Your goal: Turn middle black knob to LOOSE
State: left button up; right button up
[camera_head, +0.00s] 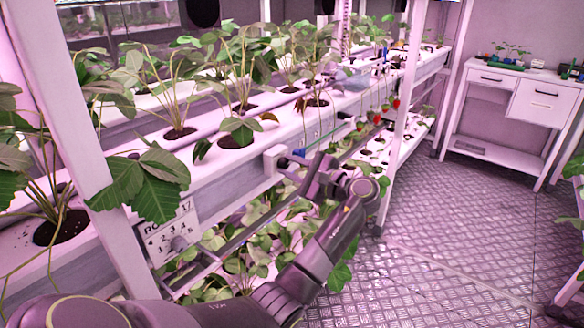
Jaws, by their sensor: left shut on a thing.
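My left gripper (291,164) is at the front of the white planting trough, beside a white bracket (273,160) with a small blue part (299,153). Its fingers are shut on a small part at this fitting, which looks like the black knob, but the fingers and wrist hide most of it. I cannot read any LOOSE mark or tell how the knob is turned. My right gripper is not in view.
White troughs (225,170) with strawberry plants run along the left. A numbered row plate (172,238) hangs at the near trough. A white rack post (403,110) stands beyond my wrist. Leaves crowd below my arm. The metal floor (440,270) at right is clear.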

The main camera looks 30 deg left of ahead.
pick_arm(q)
jog(key=n, duration=0.2)
jog(key=n+b, duration=0.1)
jog(key=shift+f+n, duration=0.2)
jog(key=shift+n, duration=0.2)
jog(key=n+b, duration=0.2)
jog(key=shift+f+n, duration=0.1)
jog(key=shift+n, duration=0.2)
jog(key=n+b, duration=0.2)
jog(key=n, duration=0.1)
jog(key=shift+n, duration=0.4)
jog(key=shift+n+b, duration=0.5)
jog(key=shift+b, duration=0.05)
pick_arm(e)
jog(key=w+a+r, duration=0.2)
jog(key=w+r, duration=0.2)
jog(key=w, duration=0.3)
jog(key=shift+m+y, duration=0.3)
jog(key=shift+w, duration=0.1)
pick_arm(q)
jog(key=o, duration=1)
jog(key=shift+c, duration=0.2)
